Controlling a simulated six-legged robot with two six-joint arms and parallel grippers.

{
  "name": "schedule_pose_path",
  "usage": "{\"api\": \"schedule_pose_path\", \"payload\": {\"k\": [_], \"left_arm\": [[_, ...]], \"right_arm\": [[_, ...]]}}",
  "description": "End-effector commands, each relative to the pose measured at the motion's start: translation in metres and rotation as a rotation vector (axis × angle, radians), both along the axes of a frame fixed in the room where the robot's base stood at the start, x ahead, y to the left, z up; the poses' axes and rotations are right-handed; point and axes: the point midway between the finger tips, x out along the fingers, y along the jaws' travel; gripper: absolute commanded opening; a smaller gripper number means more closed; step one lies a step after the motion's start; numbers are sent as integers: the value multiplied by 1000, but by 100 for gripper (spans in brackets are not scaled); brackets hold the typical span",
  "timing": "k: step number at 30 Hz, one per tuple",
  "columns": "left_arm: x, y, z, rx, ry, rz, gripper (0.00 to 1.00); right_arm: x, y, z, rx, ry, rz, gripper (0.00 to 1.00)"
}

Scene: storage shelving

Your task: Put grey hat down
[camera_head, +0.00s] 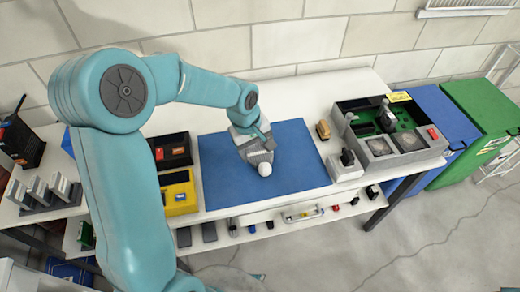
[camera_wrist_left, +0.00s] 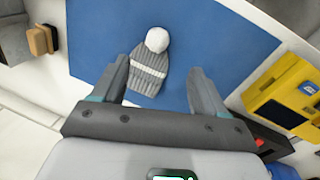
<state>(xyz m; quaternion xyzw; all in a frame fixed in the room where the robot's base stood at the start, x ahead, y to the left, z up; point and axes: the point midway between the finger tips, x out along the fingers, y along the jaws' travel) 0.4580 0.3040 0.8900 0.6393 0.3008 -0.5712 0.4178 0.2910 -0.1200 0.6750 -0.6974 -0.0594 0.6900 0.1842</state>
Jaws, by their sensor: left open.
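The grey knit hat (camera_wrist_left: 149,70) with a white stripe and white pompom lies flat on the blue mat (camera_wrist_left: 205,30) in the left wrist view. In the head view the hat (camera_head: 262,158) lies near the middle of the blue mat (camera_head: 300,150), partly hidden by my left gripper. My left gripper (camera_head: 255,145) is over the hat. In the left wrist view its two fingers (camera_wrist_left: 158,85) are spread apart, one on each side of the hat's brim end, with gaps to the hat. My right gripper does not show.
A yellow case (camera_head: 180,193) and a black bin (camera_head: 170,150) stand left of the mat. A grey machine with a green board (camera_head: 390,135) stands at the right. A brush-like brown block (camera_head: 323,129) is beside the mat. The mat's right part is clear.

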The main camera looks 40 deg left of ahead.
Motion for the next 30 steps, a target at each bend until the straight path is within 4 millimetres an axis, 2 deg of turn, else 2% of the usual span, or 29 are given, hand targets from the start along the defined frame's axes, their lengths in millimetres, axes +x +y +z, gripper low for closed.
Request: {"api": "schedule_pose_path", "payload": {"k": [1,6,14,21,30], "left_arm": [[1,-2,-14,-1,6,-3,73],[9,-5,-46,0,4,-5,73],[16,-9,-68,-1,3,-6,73],[24,-13,-104,-1,3,-6,73],[26,-13,-110,-1,-1,-5,73]], "right_arm": [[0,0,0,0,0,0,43],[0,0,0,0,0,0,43],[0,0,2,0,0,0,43],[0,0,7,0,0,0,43],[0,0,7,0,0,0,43]]}}
